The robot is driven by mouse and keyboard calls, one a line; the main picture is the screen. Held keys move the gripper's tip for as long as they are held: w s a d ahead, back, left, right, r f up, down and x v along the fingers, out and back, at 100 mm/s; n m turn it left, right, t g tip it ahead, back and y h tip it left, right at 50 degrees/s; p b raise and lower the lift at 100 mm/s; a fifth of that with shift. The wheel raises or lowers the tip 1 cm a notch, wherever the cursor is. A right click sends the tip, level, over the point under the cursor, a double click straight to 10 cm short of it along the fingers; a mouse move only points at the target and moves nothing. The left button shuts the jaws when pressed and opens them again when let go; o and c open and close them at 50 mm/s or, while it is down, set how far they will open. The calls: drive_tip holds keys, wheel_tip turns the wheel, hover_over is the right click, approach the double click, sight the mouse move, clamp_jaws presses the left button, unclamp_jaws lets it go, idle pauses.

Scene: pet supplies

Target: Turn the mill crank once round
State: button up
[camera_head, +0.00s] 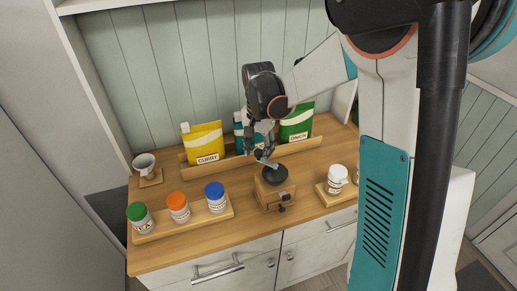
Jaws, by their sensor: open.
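The mill (275,193) stands on the wooden counter, a wooden box with a small knob on its front and a dark round top (275,174). A crank (266,162) shows as a light bar above the dark top, partly hidden by my gripper. My gripper (261,153) points down from the arm, just above and behind the mill top, and is open with its fingers near the crank's end. I cannot tell whether the fingers touch the crank or its handle.
Yellow (204,146), teal (240,136) and green (296,123) pouches stand in a rack behind. Jars with green (137,211), orange (177,201) and blue (215,191) lids sit on a tray at left. A white-lidded jar (338,174) is at right, a cup (144,163) at far left.

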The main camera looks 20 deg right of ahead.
sight(259, 150)
wheel_tip(259, 150, up, 12)
idle(0.6)
